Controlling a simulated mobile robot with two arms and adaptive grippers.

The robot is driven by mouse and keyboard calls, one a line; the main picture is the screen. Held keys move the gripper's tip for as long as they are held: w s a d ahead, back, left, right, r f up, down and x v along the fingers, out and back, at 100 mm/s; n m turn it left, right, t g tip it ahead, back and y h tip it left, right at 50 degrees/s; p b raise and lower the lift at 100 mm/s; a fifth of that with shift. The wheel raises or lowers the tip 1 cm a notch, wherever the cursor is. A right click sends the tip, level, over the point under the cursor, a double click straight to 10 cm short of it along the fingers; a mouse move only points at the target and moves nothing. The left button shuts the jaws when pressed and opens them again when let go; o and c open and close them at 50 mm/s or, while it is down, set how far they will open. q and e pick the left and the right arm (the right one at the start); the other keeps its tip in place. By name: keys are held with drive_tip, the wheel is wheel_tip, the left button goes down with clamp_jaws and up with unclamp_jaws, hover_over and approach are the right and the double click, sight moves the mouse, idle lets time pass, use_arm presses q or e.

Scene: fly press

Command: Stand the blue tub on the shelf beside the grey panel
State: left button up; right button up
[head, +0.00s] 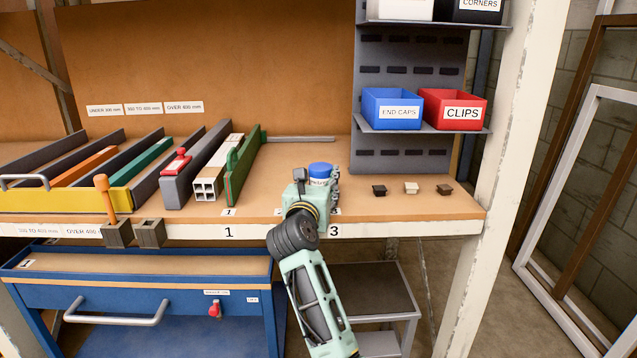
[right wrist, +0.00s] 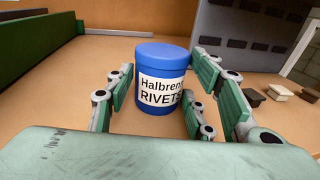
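The blue tub (head: 321,170) has a blue lid and a white label reading "Halbren RIVETS". It stands upright on the wooden bench shelf (head: 420,215), in front of and left of the grey panel (head: 397,75). My right gripper (head: 318,190) is at the tub and hides its lower part in the head view. In the right wrist view the tub (right wrist: 162,80) is between the spread fingers of my right gripper (right wrist: 160,105). A gap shows at its left side; whether the right fingers touch it I cannot tell. My left gripper is not in view.
Three small blocks (head: 411,188) lie on the shelf right of the tub. A blue END CAPS bin (head: 392,122) and a red CLIPS bin (head: 453,125) sit on the panel's ledge. A green divider (head: 240,170) and long profiles stand left. An upright post (head: 500,150) bounds the right.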

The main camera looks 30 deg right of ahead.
drive_tip(key=shift+o, duration=1.3)
